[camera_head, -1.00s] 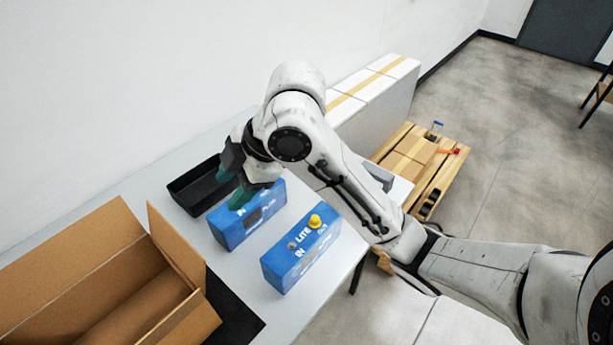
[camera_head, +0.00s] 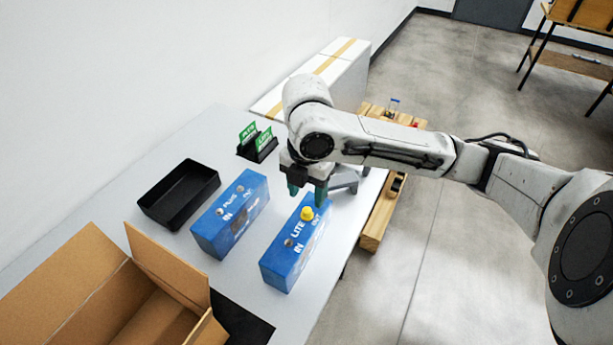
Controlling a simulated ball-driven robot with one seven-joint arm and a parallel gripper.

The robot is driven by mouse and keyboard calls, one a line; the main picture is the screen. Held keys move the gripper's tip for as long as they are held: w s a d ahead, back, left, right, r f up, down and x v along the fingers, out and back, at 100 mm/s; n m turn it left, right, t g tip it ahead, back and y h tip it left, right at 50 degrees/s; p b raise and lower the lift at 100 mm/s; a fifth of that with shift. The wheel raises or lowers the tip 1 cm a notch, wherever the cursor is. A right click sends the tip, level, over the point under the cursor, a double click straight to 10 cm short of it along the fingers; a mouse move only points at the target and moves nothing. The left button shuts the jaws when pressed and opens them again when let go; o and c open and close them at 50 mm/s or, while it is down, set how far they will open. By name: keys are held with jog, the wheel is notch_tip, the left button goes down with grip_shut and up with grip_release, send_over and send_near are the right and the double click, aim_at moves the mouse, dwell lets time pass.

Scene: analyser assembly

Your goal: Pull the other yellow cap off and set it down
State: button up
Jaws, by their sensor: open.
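A yellow cap (camera_head: 307,213) sits on top of the blue LITE analyser (camera_head: 292,256), at its OUT port. The LITE analyser's IN port shows no cap. A second blue analyser, marked PLUS (camera_head: 230,216), stands to its left, and no yellow cap shows on its ports. My gripper (camera_head: 306,197) is open just above and behind the yellow cap, its teal fingertips pointing down. I see nothing between the fingers. From this angle I cannot tell how far above the cap they are.
A black tray (camera_head: 180,196) lies empty on the white table (camera_head: 150,167), left of the PLUS analyser. Green labelled cards (camera_head: 256,137) stand in a black holder behind. An open cardboard box (camera_head: 75,270) is at the front left. White boxes (camera_head: 335,75) stand at the back.

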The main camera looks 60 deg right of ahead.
aim_at(307, 209)
jog(key=shift+f, duration=2.8)
grip_shut()
jog(key=c, duration=0.6)
grip_release()
jog(key=shift+c, duration=0.2)
grip_shut()
jog(key=shift+r+p, duration=0.4)
jog(key=shift+r, duration=0.1)
jog(key=shift+r+p, duration=2.75)
jog(key=shift+r, duration=0.7)
